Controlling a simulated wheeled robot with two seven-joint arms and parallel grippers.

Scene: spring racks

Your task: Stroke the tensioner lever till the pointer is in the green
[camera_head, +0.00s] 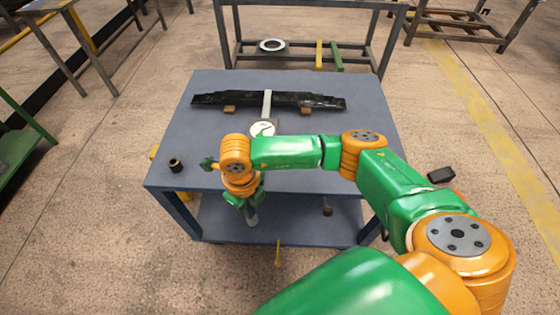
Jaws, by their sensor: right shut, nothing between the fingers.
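A round white dial (263,129) lies near the middle of the blue-grey table (345,112), with a little green on its face. The pointer is too small to read. A pale strap (267,103) runs from the dial across a dark leaf spring (215,98). My right arm crosses in front of the dial's near side. My right gripper (252,220) hangs downward at the table's front edge, shut and empty. A thin yellow rod (278,254) shows low in front of the table; I cannot tell whether it is the tensioner lever. My left gripper is out of view.
The spring rests on two wooden blocks (229,109). A small black cup (176,165) stands at the table's left front. The lower shelf (300,222) holds a small dark object (327,209). A rack (305,43) with a ring (272,45) stands behind.

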